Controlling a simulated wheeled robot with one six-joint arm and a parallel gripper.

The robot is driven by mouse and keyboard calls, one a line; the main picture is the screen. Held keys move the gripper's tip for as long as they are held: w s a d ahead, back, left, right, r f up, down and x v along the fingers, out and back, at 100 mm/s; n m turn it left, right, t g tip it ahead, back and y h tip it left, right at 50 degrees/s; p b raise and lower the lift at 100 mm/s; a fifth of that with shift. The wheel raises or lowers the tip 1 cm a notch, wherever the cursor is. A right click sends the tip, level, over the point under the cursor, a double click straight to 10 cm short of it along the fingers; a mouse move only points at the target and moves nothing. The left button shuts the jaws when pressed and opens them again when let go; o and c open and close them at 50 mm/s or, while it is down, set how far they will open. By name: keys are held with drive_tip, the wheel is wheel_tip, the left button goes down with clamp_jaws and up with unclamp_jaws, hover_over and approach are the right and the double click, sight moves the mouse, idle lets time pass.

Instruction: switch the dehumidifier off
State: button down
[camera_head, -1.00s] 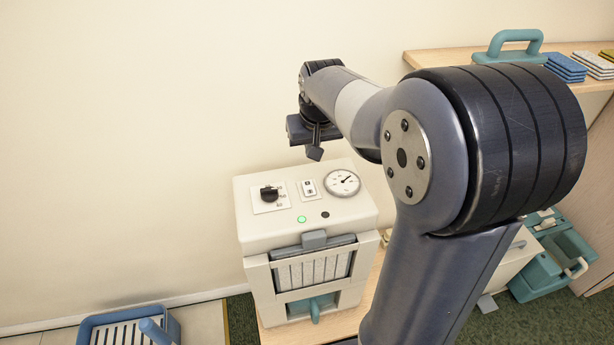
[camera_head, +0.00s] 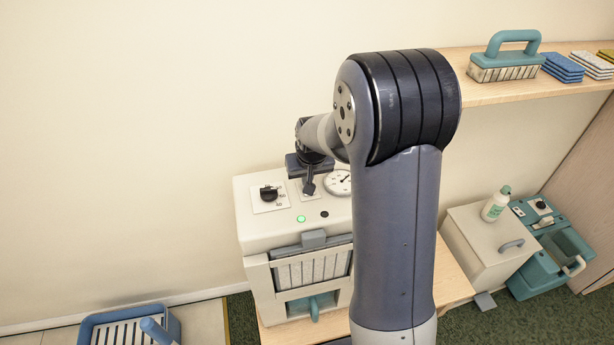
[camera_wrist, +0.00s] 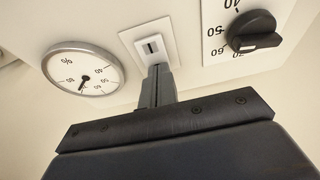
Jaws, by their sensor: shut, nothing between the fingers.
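The dehumidifier (camera_head: 265,232) is a cream box on a wooden bench. Its top has a black knob (camera_head: 268,193) on a numbered plate, a round gauge (camera_head: 338,181), a lit green lamp (camera_head: 301,219) and a dark button or lamp (camera_head: 324,214). A small rocker switch on a white plate (camera_wrist: 151,47) sits between gauge and knob in the wrist view. My gripper (camera_head: 309,190) is shut and empty, with its tips over the switch area; in the wrist view the fingers (camera_wrist: 158,75) end at the switch plate's lower edge. Contact cannot be told. In the head view the gripper hides most of the switch.
A blue tray (camera_head: 95,330) lies at front left. The wall stands close behind.

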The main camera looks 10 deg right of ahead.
drive_tip(key=shift+f, duration=0.1)
drive_tip(key=shift+f+b, duration=0.3)
drive_tip(key=shift+b, duration=0.15)
drive_tip(key=shift+r, duration=0.2)
drive_tip(key=shift+s, duration=0.8)
